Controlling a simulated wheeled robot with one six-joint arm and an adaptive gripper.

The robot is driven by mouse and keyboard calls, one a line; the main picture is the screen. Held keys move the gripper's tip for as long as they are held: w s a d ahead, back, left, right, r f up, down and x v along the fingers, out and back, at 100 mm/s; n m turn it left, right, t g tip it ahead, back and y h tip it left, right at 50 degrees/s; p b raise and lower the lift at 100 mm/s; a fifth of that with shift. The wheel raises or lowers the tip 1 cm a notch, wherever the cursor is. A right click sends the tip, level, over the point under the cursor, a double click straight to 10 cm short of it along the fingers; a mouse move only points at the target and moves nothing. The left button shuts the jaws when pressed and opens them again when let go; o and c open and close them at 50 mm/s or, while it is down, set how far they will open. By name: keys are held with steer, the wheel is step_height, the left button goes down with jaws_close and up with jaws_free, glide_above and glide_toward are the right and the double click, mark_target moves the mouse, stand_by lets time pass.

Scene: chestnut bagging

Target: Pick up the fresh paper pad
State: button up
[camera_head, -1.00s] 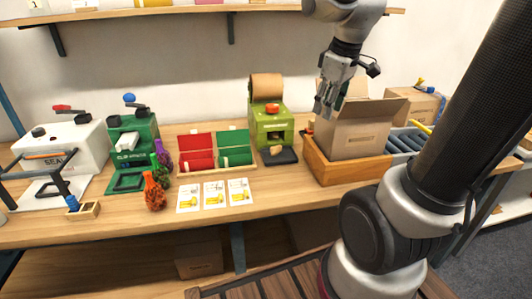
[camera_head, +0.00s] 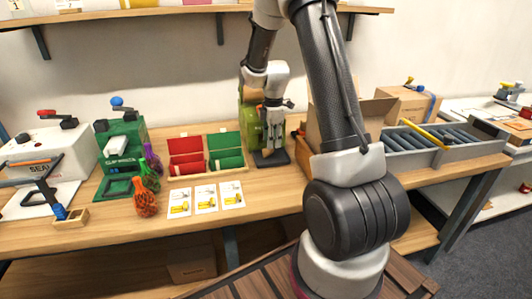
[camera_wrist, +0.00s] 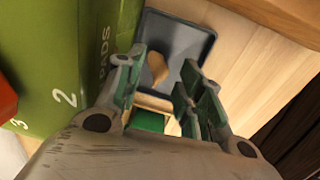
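In the head view the pad is hidden behind my gripper (camera_head: 268,146). The green dispenser (camera_head: 247,108) is partly covered by my arm; its side fills the left of the wrist view (camera_wrist: 60,50). My gripper (camera_wrist: 160,88) is open, its green-lined fingers apart. It points down over the tray with the pad seen between and beyond the fingertips. Contact with the pad cannot be seen.
A wooden holder with red (camera_head: 186,150) and green (camera_head: 226,147) compartments stands left of the dispenser, with picture cards (camera_head: 206,198) in front. An open cardboard box (camera_head: 374,113) stands right, partly behind my arm. A grey roller conveyor (camera_head: 450,150) lies farther right.

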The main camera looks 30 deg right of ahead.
mark_target(272, 150)
steer(key=f, duration=0.5)
steer(key=shift+w+f, duration=0.2)
steer(key=shift+w, duration=0.1)
steer(key=c, duration=0.4)
steer(key=shift+o, duration=0.2)
